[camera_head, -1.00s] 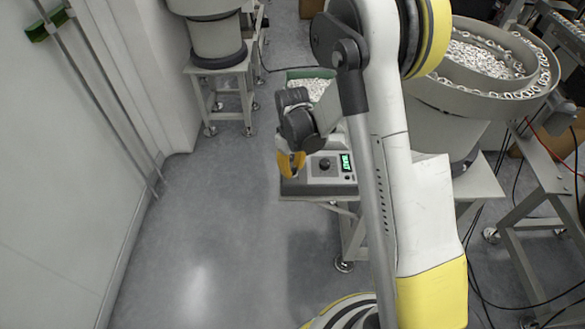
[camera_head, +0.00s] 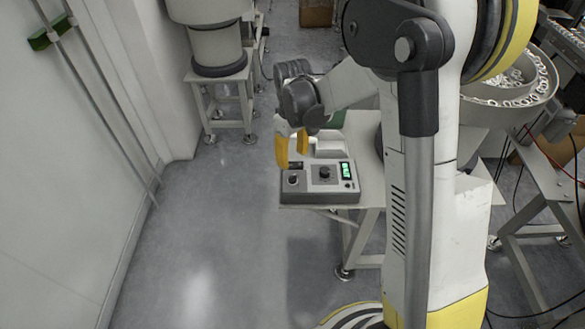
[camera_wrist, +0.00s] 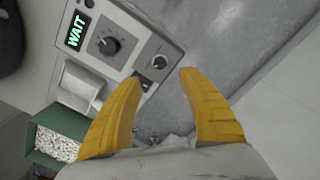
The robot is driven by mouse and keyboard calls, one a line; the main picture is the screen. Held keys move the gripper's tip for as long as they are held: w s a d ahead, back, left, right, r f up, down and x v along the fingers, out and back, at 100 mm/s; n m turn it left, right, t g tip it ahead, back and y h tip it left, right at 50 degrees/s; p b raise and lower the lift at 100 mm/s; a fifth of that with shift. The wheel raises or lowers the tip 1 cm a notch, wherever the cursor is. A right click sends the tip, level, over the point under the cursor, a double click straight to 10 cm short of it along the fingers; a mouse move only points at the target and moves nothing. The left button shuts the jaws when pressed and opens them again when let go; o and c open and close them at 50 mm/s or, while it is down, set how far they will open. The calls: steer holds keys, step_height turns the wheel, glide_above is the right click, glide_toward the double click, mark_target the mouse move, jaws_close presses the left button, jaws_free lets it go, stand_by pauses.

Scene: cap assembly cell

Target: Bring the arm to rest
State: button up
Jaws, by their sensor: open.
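My gripper (camera_head: 292,150) has yellow fingers and is open and empty. In the head view it hangs in front of and above the grey control box (camera_head: 322,183), left of my arm. In the wrist view the two fingertips (camera_wrist: 164,78) stand well apart, with the box and floor showing between and beyond them. The control box (camera_wrist: 120,45) has two dark knobs and a small green-lit screen (camera_wrist: 77,32) that reads WAIT.
A green bin (camera_wrist: 58,142) of small pale parts sits beside the box. A bowl feeder (camera_head: 515,85) with ring-shaped parts is at right, another feeder (camera_head: 217,45) at back left. A white wall (camera_head: 60,200) stands at left. The floor (camera_head: 220,240) between is clear.

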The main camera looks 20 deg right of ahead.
steer(key=shift+r, duration=1.35)
steer(key=s+r+m+t, duration=0.3)
steer(key=s+r, duration=0.7)
steer(key=r, duration=0.1)
steer(key=s+r+m+t, duration=0.2)
steer(key=s+t, duration=0.2)
steer(key=s, duration=0.6)
steer(key=shift+m, duration=0.3)
